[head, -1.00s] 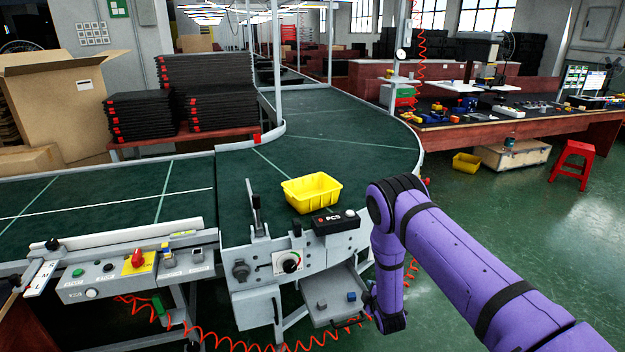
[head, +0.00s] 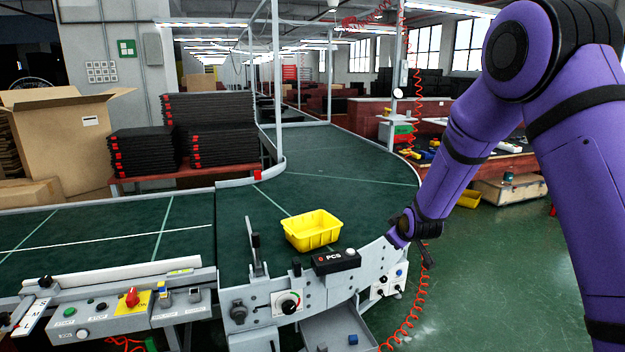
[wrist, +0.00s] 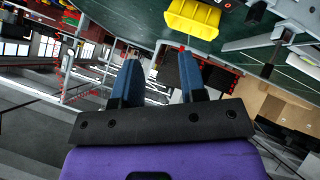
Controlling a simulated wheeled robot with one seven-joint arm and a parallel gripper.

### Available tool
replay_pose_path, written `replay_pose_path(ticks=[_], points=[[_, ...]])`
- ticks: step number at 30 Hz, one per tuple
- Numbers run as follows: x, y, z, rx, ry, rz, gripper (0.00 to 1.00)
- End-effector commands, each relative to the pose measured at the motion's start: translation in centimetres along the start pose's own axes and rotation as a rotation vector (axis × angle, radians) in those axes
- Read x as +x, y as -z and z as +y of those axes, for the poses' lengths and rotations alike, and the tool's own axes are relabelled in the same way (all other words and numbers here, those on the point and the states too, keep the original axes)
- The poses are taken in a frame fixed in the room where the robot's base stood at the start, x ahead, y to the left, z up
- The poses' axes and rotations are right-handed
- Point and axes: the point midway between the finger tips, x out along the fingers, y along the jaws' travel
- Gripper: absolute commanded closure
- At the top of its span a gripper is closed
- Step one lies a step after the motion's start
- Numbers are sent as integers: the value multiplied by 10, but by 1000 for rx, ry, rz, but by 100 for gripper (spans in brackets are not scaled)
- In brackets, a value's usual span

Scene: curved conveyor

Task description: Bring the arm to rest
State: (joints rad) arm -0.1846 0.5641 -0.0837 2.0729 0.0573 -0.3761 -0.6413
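My purple arm (head: 465,140) rises high on the right in the head view. It bends at a raised elbow, and its forearm slopes down to the wrist beside the conveyor's right edge. My gripper (wrist: 160,72) shows in the wrist view with two blue fingers apart and nothing between them. In the head view its fingers are small and hard to make out. A yellow bin (head: 312,231) sits on the green conveyor (head: 345,165), left of my wrist and apart from it. The bin also shows at the top of the wrist view (wrist: 193,18).
A control panel (head: 285,302) and the black PCS box (head: 335,261) stand at the conveyor's front edge, close to my wrist. A red coiled cable (head: 408,315) hangs below. Stacked black trays (head: 208,130) and a cardboard box (head: 65,140) stand at the left. Green floor (head: 490,270) is open at the right.

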Motion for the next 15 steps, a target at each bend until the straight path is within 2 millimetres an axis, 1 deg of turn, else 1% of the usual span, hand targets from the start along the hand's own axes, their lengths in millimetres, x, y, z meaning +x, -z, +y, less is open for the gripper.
replay_pose_path(ticks=[1, 7, 14, 15], points=[[-20, 7, 10, 27, 4, -4, 62], [-92, 19, 31, 131, 39, -49, 62], [-176, 21, 45, 243, 74, -105, 62], [-191, 20, 46, 263, 79, -115, 62]])
